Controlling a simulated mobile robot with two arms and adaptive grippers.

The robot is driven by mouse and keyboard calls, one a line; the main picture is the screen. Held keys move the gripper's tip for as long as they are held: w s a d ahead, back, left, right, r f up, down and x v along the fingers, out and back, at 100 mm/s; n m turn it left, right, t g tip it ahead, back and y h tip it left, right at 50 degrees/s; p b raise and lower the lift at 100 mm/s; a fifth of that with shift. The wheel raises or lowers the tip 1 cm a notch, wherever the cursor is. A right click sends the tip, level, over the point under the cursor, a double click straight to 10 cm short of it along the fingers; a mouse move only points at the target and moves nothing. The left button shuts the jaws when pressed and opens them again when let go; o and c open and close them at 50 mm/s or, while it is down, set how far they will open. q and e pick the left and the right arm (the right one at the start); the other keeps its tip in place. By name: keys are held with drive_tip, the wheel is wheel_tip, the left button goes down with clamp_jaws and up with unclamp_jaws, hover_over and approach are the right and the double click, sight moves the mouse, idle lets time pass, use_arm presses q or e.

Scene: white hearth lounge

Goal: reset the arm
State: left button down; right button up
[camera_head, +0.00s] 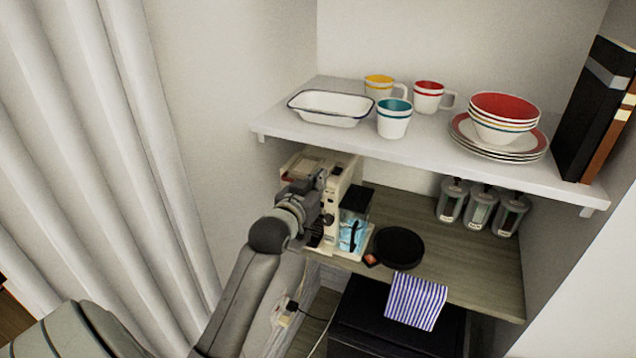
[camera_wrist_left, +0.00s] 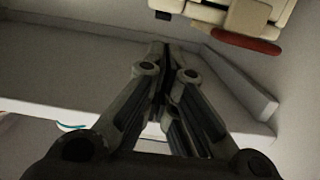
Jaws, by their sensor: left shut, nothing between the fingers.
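My left arm comes in from the lower left in the head view. Its gripper (camera_head: 318,183) is in front of the cream coffee machine (camera_head: 335,200), below the upper shelf. In the left wrist view the fingers of the left gripper (camera_wrist_left: 165,55) are together with nothing between them. Part of a cream thing with a red piece (camera_wrist_left: 245,42) shows at the top of that view. I cannot tell from the head view whether the gripper touches the machine. My right gripper is in neither view.
The white upper shelf (camera_head: 270,120) holds a white tray (camera_head: 330,107), a teal-rimmed cup (camera_head: 394,120), two other cups, stacked bowls and plates, and books. The wooden counter (camera_head: 460,265) below holds glass jars (camera_head: 480,210) and a black round pan (camera_head: 399,247). A striped cloth (camera_head: 416,302) hangs over a black box.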

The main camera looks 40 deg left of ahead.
use_arm(q)
drive_tip(key=shift+s, duration=0.2)
idle(0.5)
drive_tip(key=d+f+m+g+h+b, duration=0.1)
drive_tip(key=d+f+g+h, duration=0.2)
drive_tip(key=f, duration=1.9)
drive_tip(key=s+d+f+g+b, duration=0.1)
drive_tip(key=s+d+f+g, duration=0.1)
drive_tip(key=s+f, duration=0.35)
drive_tip(key=s+d+f+m+g, duration=0.1)
drive_tip(key=s+d+f, duration=0.1)
drive_tip(key=f, duration=0.7)
drive_tip(key=s+d+f+g+b, duration=0.15)
drive_tip(key=s+f, duration=0.25)
drive_tip(key=f, duration=0.4)
drive_tip(key=s+d+f+m+g, duration=0.1)
drive_tip(key=s+d+f+g, duration=0.15)
drive_tip(key=s+f, duration=0.6)
drive_tip(key=s+d+f+m+g, duration=0.1)
drive_tip(key=s+d+f+g, duration=0.15)
drive_tip(key=s+f, duration=0.65)
drive_tip(key=s+d+f+g, duration=0.1)
drive_tip(key=s+f, duration=0.2)
drive_tip(key=s, duration=0.7)
drive_tip(key=s+d+f+m+g+h+b, duration=0.1)
drive_tip(key=s+d+f, duration=0.1)
drive_tip(key=s, duration=0.9)
drive_tip(key=shift+d+f+g, duration=0.3)
drive_tip(key=shift+f+g, duration=0.05)
drive_tip(key=shift+f, duration=0.45)
